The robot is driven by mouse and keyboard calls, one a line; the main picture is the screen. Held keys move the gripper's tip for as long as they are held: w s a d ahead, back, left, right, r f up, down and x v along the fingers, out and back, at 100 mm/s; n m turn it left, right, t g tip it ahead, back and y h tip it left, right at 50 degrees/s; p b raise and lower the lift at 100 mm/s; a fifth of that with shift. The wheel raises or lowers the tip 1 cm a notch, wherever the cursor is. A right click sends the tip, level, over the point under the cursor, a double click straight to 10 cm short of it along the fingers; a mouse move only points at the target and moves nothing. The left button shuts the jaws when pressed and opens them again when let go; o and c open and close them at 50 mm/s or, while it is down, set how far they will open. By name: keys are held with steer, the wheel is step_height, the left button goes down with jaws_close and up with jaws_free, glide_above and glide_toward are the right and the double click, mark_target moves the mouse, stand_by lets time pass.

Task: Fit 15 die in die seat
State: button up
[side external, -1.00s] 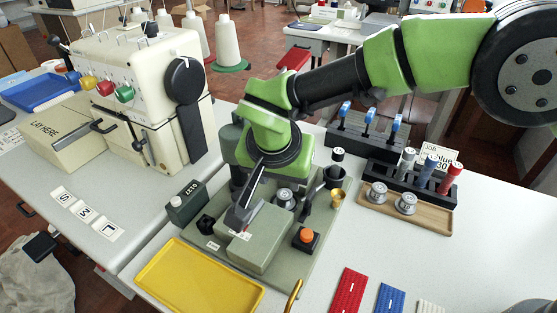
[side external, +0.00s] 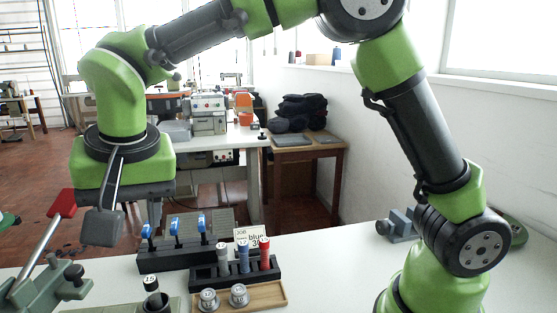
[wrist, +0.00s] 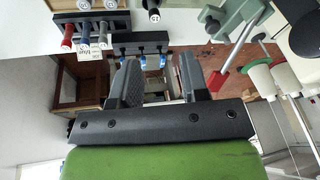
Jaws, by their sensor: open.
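I cannot make out the die seat in either current view. My gripper (side external: 126,222) is raised well above the table, left of the rack with blue-topped pieces. In the wrist view its two fingers (wrist: 160,82) are wide apart with nothing between them.
A black rack with blue-topped pieces (side external: 178,250) and a block holding grey, blue and red spools (side external: 240,270) stand behind the wooden tray (side external: 262,300). A green-grey fixture with a red-handled lever (side external: 40,275) is at lower left. Bare white table lies right of the tray.

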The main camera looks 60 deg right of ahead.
steer(key=s+d+r+t+y, duration=0.1)
steer(key=s+d+r+y, duration=0.1)
steer(key=s+d+r, duration=0.6)
steer(key=s+d+f+n+t, duration=0.1)
steer(key=s+d+f+t, duration=0.1)
steer(key=s+d, duration=0.4)
steer(key=s, duration=0.5)
steer(key=shift+d+f+n+t, duration=0.2)
steer(key=shift+f+n+t, duration=0.05)
steer(key=shift+n+t, duration=0.15)
steer(key=shift+c, duration=0.4)
